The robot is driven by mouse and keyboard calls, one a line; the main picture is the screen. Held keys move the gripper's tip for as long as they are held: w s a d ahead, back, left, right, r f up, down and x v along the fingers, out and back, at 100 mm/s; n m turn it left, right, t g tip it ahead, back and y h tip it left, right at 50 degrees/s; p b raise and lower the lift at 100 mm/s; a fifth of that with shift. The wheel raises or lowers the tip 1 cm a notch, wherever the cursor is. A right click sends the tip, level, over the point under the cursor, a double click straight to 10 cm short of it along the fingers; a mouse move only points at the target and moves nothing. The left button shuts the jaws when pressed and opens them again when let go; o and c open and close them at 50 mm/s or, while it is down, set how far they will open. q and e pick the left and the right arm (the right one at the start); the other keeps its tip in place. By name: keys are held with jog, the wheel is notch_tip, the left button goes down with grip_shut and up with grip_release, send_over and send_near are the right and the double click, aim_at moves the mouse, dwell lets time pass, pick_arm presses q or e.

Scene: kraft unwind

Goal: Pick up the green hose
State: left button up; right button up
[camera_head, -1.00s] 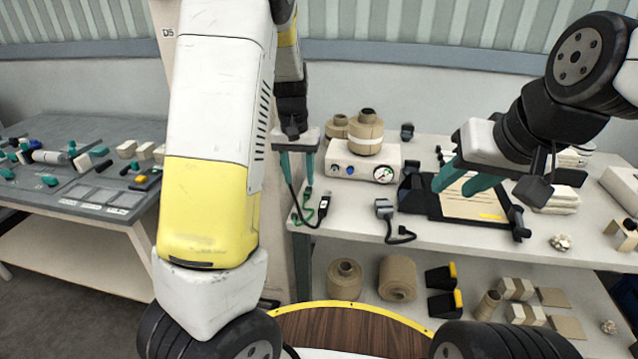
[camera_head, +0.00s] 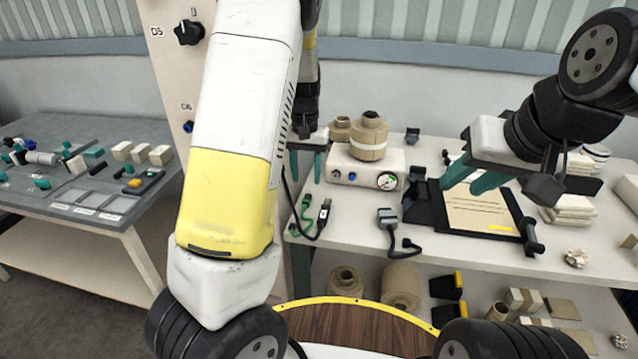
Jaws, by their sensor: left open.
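Another black connector and cable (camera_head: 388,222) lies to the right. A grey bench (camera_head: 75,200) with small parts stands at the left. The lower shelf holds more rolls (camera_head: 400,285).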

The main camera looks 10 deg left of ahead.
aim_at(307, 199)
pick_arm(q)
notch_tip(307, 199, down, 8)
jog(key=shift+w+a+r, duration=0.1)
grip_shut()
dwell(0.5)
